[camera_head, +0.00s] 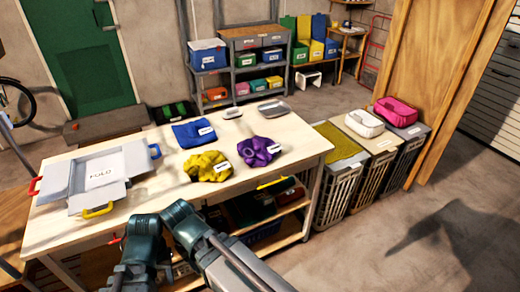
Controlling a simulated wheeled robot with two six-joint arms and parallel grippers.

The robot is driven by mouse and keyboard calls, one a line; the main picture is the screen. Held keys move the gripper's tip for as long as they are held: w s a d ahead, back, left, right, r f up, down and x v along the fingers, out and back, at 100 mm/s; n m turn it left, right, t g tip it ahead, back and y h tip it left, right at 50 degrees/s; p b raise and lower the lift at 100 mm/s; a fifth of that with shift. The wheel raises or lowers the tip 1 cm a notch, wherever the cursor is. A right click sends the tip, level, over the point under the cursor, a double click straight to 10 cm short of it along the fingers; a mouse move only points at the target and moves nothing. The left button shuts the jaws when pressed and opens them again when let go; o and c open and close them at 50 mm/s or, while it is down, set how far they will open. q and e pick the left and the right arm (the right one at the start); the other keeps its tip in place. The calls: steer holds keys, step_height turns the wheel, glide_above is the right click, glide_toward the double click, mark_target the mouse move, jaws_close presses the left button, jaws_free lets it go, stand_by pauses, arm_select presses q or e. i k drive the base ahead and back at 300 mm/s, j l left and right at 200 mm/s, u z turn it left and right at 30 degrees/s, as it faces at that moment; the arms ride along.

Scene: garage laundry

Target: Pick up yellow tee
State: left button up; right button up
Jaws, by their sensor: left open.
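The yellow tee (204,168) lies crumpled on the light wooden table (150,205), with a small white tag on its right side. A crumpled purple garment (258,151) lies to its right and a folded blue garment (193,133) lies behind it. My left gripper (152,226) is open at the table's front edge, in front of the yellow tee and apart from it. Its fingertips are hard to make out among the teal and grey arm parts. My right gripper does not show.
A grey folding board (100,175) with red, yellow and blue handles covers the table's left part. A grey tray (274,109) and a small white dish (232,113) sit at the back. Hampers (338,187) stand right of the table. Open floor lies at the lower right.

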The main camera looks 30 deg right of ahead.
mark_target(212, 165)
steer(key=i+j+z, duration=0.15)
steer(key=j+z, duration=0.35)
steer(key=j, duration=0.15)
steer(key=j+z, duration=0.45)
steer(key=j, duration=0.15)
steer(key=i+j+z, duration=0.25)
steer(key=i, duration=0.25)
steer(key=j, duration=0.1)
